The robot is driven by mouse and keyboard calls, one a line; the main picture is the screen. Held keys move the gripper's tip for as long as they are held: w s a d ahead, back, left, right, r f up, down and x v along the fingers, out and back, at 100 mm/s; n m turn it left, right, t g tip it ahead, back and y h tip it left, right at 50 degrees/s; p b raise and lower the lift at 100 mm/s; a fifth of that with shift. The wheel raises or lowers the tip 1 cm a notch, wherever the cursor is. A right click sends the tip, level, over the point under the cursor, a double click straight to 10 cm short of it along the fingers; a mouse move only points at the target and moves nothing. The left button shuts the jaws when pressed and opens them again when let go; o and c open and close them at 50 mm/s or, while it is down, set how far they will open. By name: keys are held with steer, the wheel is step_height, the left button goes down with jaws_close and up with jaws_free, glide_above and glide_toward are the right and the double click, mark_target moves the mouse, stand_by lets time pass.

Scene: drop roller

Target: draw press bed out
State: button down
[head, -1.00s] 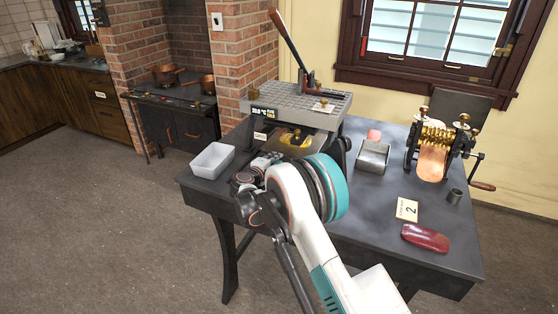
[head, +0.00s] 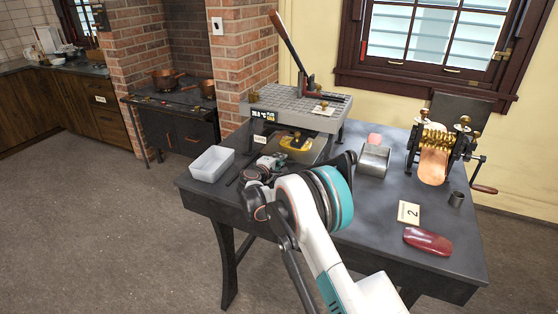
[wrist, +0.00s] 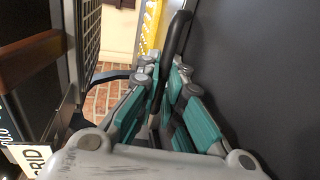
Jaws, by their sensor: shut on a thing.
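The press (head: 296,108) stands at the back left of the dark table, with a grey perforated top and a long lever. Its bed (head: 318,150), a metal plate with a yellow piece (head: 297,144) on it, shows below the top, partly out at the front. My gripper (head: 262,168) is low in front of the press, partly hidden by my arm in the head view. In the wrist view my gripper (wrist: 165,80) is shut on a black bar-like handle (wrist: 178,35) between its teal-backed fingers. How the handle joins the bed is hidden.
A white tub (head: 211,164) stands left of my gripper. A metal tin (head: 373,160), a roller machine (head: 440,150), a number card (head: 409,213) and a dark red object (head: 428,241) lie to the right. The table's front edge is close to my arm.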

steer(key=f+v, duration=0.1)
steer(key=v, duration=0.6)
steer(key=f+v, duration=0.2)
steer(key=v, duration=0.6)
steer(key=s+f+v, duration=0.1)
steer(key=v, duration=0.6)
steer(key=shift+s+a+f, duration=0.25)
steer(key=shift+f, duration=0.05)
steer(key=c, duration=2)
jaws_free()
steer(key=v, duration=1.2)
steer(key=shift+f, duration=0.1)
